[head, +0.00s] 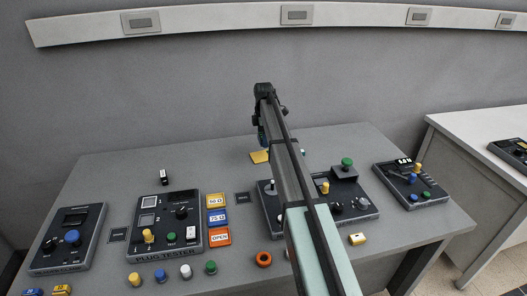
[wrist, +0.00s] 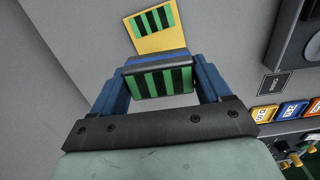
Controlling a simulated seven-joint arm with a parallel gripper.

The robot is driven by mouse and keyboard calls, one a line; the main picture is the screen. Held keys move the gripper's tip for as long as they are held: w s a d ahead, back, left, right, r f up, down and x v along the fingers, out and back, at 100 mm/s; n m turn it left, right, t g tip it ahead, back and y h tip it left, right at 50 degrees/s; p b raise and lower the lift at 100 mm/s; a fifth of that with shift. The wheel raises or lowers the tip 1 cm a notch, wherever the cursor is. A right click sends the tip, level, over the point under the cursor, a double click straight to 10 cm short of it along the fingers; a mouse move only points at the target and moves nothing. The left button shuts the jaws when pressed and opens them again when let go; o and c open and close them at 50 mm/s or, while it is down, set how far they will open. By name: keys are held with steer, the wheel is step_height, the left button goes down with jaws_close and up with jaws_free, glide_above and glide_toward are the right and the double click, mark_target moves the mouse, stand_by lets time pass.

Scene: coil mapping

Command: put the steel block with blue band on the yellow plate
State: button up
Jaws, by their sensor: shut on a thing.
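The yellow plate (head: 260,156) lies at the back of the table, left of my arm in the head view. In the wrist view the yellow plate (wrist: 165,42) is just beyond my fingertips and bears a green-and-black striped patch. My gripper (wrist: 160,76) has blue fingers, shut on a block (wrist: 160,83), apparently the steel block with blue band. Its near face shows green and black stripes under a grey edge; a blue strip shows beyond it. In the head view my gripper (head: 262,138) is by the plate; the block is not clearly visible there. I cannot tell whether block and plate touch.
A plug tester panel (head: 168,220) and a smaller panel (head: 68,240) stand at the left. Another panel (head: 355,200) is partly behind my arm. Coloured tiles (head: 217,217) lie in a column. A small black-and-white block (head: 164,177) stands at the back left. The table's back left is mostly clear.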

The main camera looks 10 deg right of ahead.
mark_target(263, 156)
steer(key=shift+f, duration=3.35)
steer(key=o, duration=1.5)
steer(key=shift+f, duration=0.15)
steer(key=shift+o, duration=0.2)
step_height(263, 156, up, 12)
steer(key=shift+r, duration=0.2)
